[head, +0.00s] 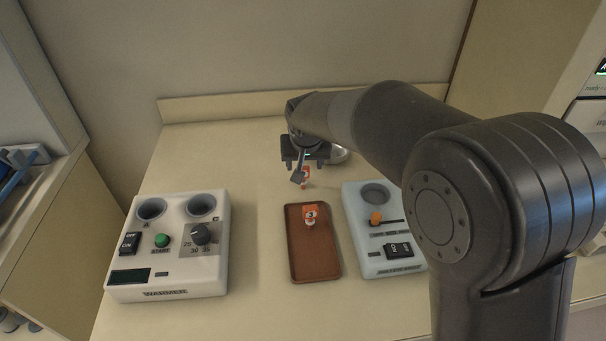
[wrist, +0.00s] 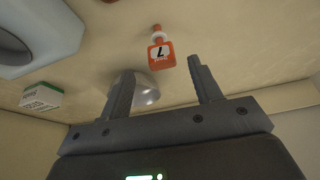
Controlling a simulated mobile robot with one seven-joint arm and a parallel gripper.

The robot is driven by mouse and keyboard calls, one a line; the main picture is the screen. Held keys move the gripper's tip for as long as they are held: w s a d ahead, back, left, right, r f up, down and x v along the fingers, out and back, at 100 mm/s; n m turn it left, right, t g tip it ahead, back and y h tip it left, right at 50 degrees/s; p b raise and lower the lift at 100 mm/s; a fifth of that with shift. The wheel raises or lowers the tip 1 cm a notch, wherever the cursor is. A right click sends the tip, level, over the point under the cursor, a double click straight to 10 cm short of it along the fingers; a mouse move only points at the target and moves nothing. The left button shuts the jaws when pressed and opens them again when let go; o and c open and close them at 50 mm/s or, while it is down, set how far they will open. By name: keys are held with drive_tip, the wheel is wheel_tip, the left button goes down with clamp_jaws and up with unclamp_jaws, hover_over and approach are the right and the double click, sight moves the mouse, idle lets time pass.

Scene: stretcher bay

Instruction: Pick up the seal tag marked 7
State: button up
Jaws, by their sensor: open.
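The seal tag marked 7 (wrist: 161,56) is orange-red with a white label and a pale neck. In the wrist view its number appears upside down, and the tag shows just beyond the gap between my fingertips. My gripper (wrist: 162,80) is open, with nothing between its fingers. In the head view my gripper (head: 303,168) is over the back of the counter, and an orange-red tag (head: 306,178) shows partly hidden at its fingers. Another orange-red tag (head: 310,213) stands at the brown tray, with a mark that looks like 3.
The brown tray (head: 316,265) lies between the white warmer (head: 190,272) and a pale blue device (head: 376,265). A shiny round metal dish (head: 340,155) sits behind my gripper; it also shows in the wrist view (wrist: 147,93). A green-and-white box (wrist: 42,97) is at left there.

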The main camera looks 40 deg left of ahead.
sight(303, 168)
drive_tip(key=x, duration=0.5)
drive_tip(key=shift+a, duration=0.15)
drive_tip(key=shift+c, duration=0.4)
drive_tip(key=c, duration=1)
drive_tip(key=shift+o, duration=0.2)
drive_tip(key=shift+r, duration=0.2)
